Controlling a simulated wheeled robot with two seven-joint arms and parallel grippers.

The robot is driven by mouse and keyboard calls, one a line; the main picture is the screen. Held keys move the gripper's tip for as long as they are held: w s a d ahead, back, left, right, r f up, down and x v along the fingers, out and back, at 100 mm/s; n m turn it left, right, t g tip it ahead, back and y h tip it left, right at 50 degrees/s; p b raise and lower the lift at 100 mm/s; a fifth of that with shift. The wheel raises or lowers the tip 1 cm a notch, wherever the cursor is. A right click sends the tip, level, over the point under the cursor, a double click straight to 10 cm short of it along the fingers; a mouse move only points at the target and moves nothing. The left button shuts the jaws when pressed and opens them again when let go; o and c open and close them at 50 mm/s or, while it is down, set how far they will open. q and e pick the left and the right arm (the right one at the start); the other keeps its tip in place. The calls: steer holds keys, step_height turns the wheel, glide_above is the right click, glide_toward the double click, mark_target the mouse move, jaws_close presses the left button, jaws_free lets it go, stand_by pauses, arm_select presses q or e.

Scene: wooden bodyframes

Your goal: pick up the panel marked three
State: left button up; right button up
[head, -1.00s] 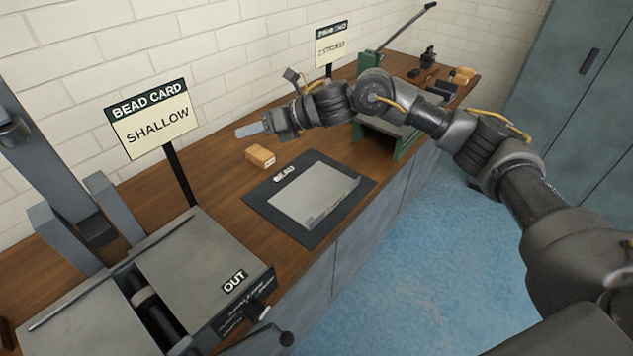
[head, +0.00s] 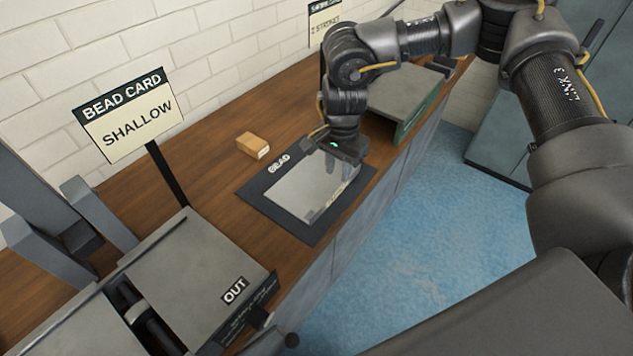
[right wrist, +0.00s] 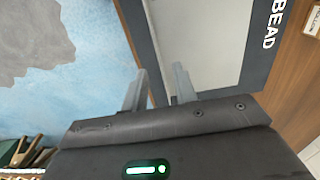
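A flat grey metal panel (head: 300,190) lies on a dark mat lettered BEAD (head: 312,236) on the wooden bench. The panel also shows in the right wrist view (right wrist: 195,40). I cannot make out a number three on it. My right gripper (head: 320,190) points down over the panel's right part, near its front edge. In the right wrist view its two fingers (right wrist: 160,72) stand apart with nothing held between them, one over the panel and one near the mat's edge. Whether the fingertips touch the panel I cannot tell. My left gripper is out of view.
A small tan block (head: 252,146) sits behind the mat. A BEAD CARD sign reading SHALLOW (head: 130,115) stands left, behind a grey machine marked OUT (head: 190,265). A green-sided stand (head: 412,122) is beyond the mat. Blue floor (head: 400,240) lies open in front of the bench.

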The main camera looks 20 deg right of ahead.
mark_target(338, 189)
steer(key=shift+f, duration=0.8)
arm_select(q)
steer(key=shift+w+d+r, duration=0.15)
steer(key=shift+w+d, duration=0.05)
arm_select(e)
steer(key=shift+f, duration=0.15)
steer(key=shift+s+f+p, duration=0.1)
steer(key=shift+f+p, duration=0.2)
step_height(338, 189, down, 4)
steer(key=shift+s+d+r+p, duration=0.1)
steer(key=shift+d+r+p, duration=0.05)
steer(key=shift+p, duration=0.35)
steer(key=shift+f, duration=0.35)
jaws_close()
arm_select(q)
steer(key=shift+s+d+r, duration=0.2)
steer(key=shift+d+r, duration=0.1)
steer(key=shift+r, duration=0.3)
